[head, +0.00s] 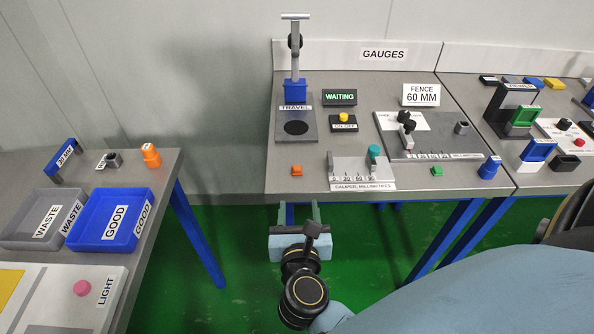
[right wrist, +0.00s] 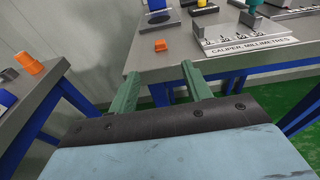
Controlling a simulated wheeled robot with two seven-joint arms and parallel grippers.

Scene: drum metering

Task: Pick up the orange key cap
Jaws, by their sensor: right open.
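The orange key cap (head: 297,170) is a small orange block lying on the gauge table near its front left corner. It also shows in the right wrist view (right wrist: 160,45), just past the table's front edge. My right gripper (head: 299,208) is open and empty, in front of the table edge and apart from the cap. In the right wrist view its two green fingers (right wrist: 160,80) point toward the table, with the cap beyond the gap between them. My left gripper is not in view.
A caliper block (head: 362,170) stands right of the cap, and a travel gauge stand (head: 295,125) is behind it. A small green block (head: 437,170) lies farther right. A side table with a blue tray (head: 112,217) and an orange stepped piece (head: 150,155) stands left.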

